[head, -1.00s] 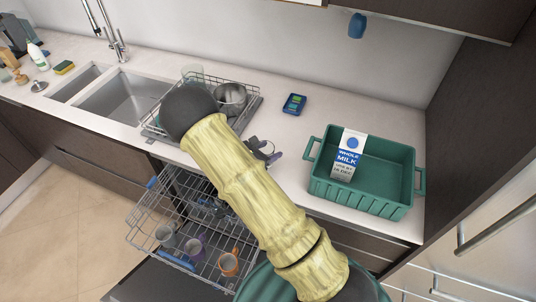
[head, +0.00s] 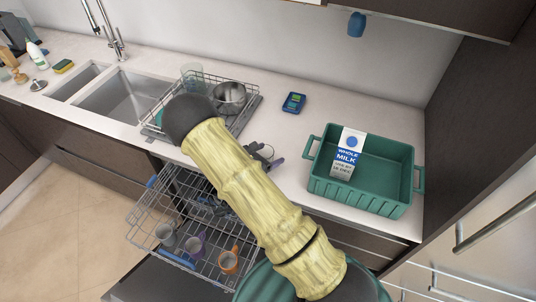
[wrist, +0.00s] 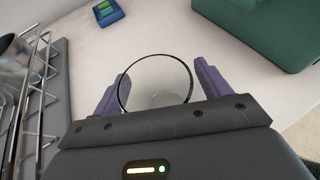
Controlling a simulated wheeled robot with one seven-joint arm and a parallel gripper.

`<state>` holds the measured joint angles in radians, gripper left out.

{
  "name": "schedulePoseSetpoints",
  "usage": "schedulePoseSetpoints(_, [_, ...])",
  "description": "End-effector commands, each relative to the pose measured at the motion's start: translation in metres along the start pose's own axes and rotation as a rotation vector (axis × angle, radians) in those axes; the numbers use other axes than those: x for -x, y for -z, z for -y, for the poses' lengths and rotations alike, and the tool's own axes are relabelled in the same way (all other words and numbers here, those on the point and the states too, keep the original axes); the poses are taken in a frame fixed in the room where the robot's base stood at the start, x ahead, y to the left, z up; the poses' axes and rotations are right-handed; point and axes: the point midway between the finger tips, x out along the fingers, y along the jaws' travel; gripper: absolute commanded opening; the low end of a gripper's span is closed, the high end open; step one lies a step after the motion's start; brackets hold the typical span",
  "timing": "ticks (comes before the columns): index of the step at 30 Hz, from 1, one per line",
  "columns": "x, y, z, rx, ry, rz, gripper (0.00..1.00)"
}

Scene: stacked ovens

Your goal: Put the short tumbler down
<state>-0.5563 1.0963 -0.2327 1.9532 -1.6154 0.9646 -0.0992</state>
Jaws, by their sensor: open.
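The short tumbler (wrist: 157,88) is clear glass with a dark round rim, seen from above in the wrist view. It appears to stand upright on the pale countertop (wrist: 165,32). My gripper (wrist: 160,84) is open, with one purple finger on each side of the tumbler. The right finger shows a small gap from the glass; whether the left finger touches it I cannot tell. In the head view my gripper (head: 264,157) is at the counter's front edge area, partly behind my arm, and the tumbler cannot be made out there.
A wire dish rack (head: 200,78) with a metal pot (head: 230,96) stands left of my gripper. A green crate (head: 375,195) with a milk carton (head: 347,152) is on the right. A blue device (head: 293,102) lies behind. Below, a pulled-out dishwasher rack (head: 150,217) holds several mugs.

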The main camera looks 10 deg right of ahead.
Motion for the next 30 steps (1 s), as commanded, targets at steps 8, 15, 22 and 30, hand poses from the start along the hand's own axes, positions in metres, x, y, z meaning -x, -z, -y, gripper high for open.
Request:
schedulePoseSetpoints(8, [0.021, -0.001, -0.001, -0.001, -0.003, 0.000, 0.76])
schedulePoseSetpoints(15, [0.068, 0.000, -0.001, -0.001, -0.005, 0.000, 0.76])
schedulePoseSetpoints(22, [0.108, -0.001, -0.001, -0.002, -0.003, 0.000, 0.76])
schedulePoseSetpoints(30, [0.121, -0.002, 0.000, -0.001, 0.001, 0.000, 0.76])
